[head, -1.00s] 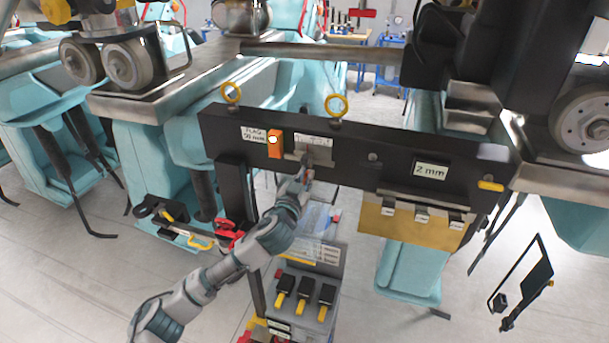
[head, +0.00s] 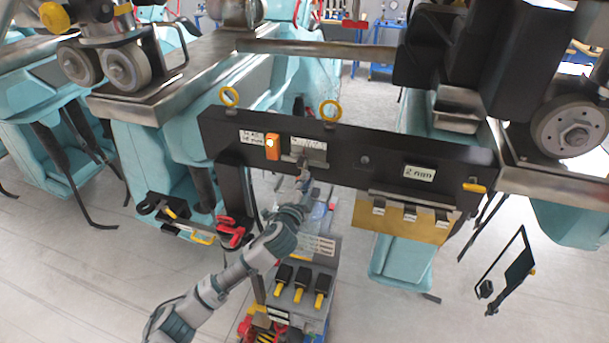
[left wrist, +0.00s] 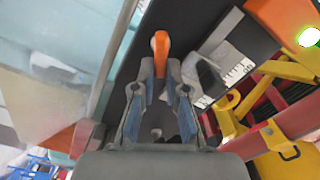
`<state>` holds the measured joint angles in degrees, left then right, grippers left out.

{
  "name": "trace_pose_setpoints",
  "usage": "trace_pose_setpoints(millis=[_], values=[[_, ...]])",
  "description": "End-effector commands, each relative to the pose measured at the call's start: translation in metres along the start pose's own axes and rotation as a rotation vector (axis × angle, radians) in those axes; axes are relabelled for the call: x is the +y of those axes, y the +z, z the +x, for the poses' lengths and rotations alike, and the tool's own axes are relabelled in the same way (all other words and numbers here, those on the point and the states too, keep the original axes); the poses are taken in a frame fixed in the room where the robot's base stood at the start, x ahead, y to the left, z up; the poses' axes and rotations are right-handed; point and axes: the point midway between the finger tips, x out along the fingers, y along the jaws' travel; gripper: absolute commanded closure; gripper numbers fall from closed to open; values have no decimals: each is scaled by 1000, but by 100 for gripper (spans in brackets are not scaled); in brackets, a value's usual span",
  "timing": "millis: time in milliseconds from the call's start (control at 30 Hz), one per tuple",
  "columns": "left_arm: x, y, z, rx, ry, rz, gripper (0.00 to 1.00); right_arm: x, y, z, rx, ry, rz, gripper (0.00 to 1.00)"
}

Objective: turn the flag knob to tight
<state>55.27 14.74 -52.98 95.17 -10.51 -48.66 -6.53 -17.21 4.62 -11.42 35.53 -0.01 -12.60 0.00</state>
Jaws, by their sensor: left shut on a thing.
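The flag knob (left wrist: 160,46) shows in the left wrist view as a slim orange lever, with its lower part between my left gripper's fingers (left wrist: 161,76). The fingers are shut on it, and the orange end sticks out beyond the tips. In the head view my left gripper (head: 304,182) reaches up to the front of the black beam (head: 345,165), below a white scale plate. There the knob is too small and covered to tell its setting. My right gripper is not in view.
An orange box with a lit lamp (head: 273,146) sits left of the scale plate. Yellow rings (head: 330,111) stand on the beam's top edge. A brass-coloured plate (head: 402,222) hangs at lower right. A cart with black-and-yellow tools (head: 300,285) stands below.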

Motion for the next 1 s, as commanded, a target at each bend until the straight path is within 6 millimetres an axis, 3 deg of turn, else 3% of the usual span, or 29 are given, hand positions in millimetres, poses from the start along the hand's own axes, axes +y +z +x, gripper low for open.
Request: trace_pose_setpoints(millis=[500,1000], values=[[13,1,-1,2,12,391,100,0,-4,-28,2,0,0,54],[18,4,-1,3,15,502,100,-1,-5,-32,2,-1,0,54]])
